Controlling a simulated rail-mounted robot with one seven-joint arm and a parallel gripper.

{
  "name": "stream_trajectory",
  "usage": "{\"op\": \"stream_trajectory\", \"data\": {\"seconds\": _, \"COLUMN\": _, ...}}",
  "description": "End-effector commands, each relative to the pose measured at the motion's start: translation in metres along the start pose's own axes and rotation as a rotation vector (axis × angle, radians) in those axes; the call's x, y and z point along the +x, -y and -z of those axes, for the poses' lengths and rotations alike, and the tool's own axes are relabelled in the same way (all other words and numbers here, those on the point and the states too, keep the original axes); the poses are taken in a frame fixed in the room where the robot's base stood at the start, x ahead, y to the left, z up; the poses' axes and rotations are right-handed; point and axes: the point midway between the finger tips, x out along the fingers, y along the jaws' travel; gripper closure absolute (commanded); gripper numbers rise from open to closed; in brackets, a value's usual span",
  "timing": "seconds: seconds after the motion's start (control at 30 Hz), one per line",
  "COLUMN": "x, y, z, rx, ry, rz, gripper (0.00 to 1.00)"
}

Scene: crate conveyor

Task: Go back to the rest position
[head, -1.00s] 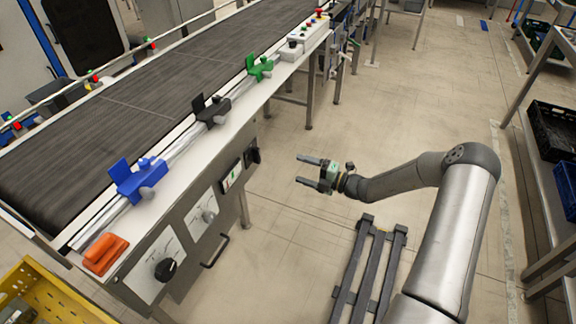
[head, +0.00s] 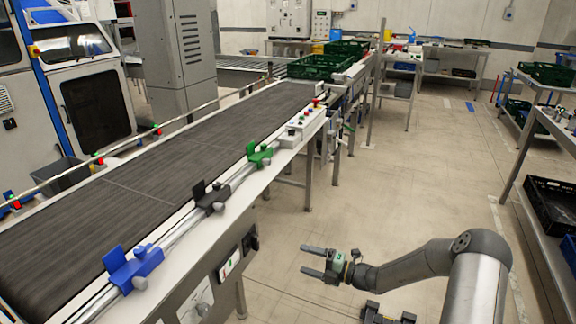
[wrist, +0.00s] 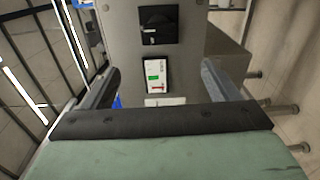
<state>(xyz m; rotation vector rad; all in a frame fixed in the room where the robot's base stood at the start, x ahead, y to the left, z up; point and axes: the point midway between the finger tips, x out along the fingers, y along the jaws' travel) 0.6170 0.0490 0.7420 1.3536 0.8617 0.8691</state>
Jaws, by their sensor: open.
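My gripper (head: 318,263) is open and empty in the head view. It hangs over the floor to the right of the conveyor (head: 150,166), apart from its side. In the wrist view my gripper (wrist: 160,88) has its two fingers spread wide with nothing between them. Beyond the fingers is the conveyor's grey side panel, with a black switch (wrist: 158,25) and a small white panel with green and red marks (wrist: 153,76).
Blue (head: 134,268), black (head: 210,198) and green (head: 260,155) clamps sit along the conveyor's rail. Green crates (head: 320,66) stand at its far end. A rack with a black crate (head: 552,206) is at the right. The floor between is open.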

Motion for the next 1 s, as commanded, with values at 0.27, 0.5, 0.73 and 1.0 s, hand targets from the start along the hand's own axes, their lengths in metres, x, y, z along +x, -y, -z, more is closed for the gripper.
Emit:
{"op": "stream_trajectory", "data": {"seconds": 0.27, "x": 0.009, "y": -0.066, "z": 0.094, "rx": -0.659, "ry": -0.454, "rz": 0.190, "gripper": 0.18}}
{"op": "stream_trajectory", "data": {"seconds": 0.5, "x": -0.036, "y": -0.126, "z": 0.185, "rx": -1.400, "ry": -1.042, "rz": 0.205, "gripper": 0.18}}
{"op": "stream_trajectory", "data": {"seconds": 0.73, "x": -0.105, "y": -0.183, "z": 0.247, "rx": -1.998, "ry": -1.629, "rz": 0.000, "gripper": 0.18}}
{"op": "stream_trajectory", "data": {"seconds": 1.0, "x": -0.175, "y": -0.225, "z": 0.289, "rx": 2.189, "ry": 2.008, "rz": 0.388, "gripper": 0.18}}
